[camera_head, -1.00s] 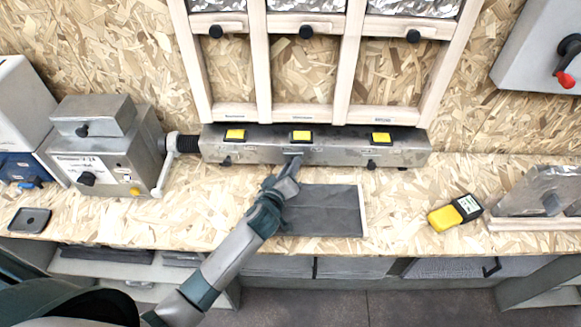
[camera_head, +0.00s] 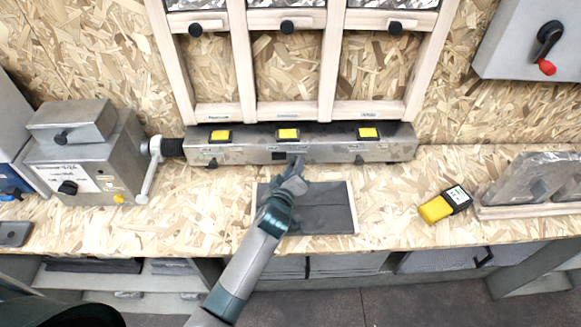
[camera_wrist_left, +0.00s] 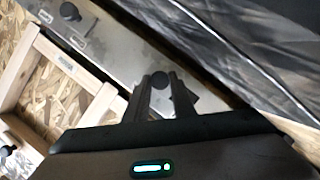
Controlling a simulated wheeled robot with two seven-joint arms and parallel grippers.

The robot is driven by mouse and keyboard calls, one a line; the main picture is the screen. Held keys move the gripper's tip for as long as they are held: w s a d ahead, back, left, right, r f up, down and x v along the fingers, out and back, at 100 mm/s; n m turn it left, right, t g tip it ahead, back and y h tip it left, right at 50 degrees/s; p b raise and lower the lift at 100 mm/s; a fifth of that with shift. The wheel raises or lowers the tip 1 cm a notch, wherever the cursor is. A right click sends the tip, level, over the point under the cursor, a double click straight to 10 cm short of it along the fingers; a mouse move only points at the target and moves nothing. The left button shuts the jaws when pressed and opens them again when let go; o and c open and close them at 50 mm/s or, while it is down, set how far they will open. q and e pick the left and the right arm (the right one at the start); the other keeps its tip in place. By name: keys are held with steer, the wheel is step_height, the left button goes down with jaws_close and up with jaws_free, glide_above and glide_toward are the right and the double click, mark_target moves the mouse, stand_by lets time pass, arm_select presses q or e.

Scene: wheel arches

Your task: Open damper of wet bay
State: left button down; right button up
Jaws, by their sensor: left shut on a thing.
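A long grey metal duct box (camera_head: 235,153) lies along the back of the bench below three wooden-framed bays. It carries three yellow-marked stations; their small labels are unreadable, so I cannot tell which is the wet bay. My left gripper (camera_head: 297,160) is shut on the middle damper knob, which shows between the fingers (camera_wrist_left: 160,97) as a dark round knob (camera_wrist_left: 160,80) in the left wrist view.
A dark flat sheet (camera_head: 325,208) lies under my left forearm. A yellow meter (camera_head: 437,209) is to the right, near a clear-covered block (camera_head: 530,180). A grey machine (camera_head: 90,165) joins the duct's left end by a hose. Bench between sheet and meter is clear.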

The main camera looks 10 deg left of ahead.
arm_select(q)
steer(key=shift+d, duration=0.15)
steer(key=c, duration=1.5)
jaws_free()
steer(key=shift+d, duration=0.15)
steer(key=shift+s, duration=0.1)
steer(key=shift+s+r, duration=0.15)
steer(key=shift+s, duration=0.4)
steer(key=b+v, duration=0.3)
steer(key=v, duration=1.3)
steer(key=shift+b, duration=0.35)
steer(key=shift+s, duration=0.1)
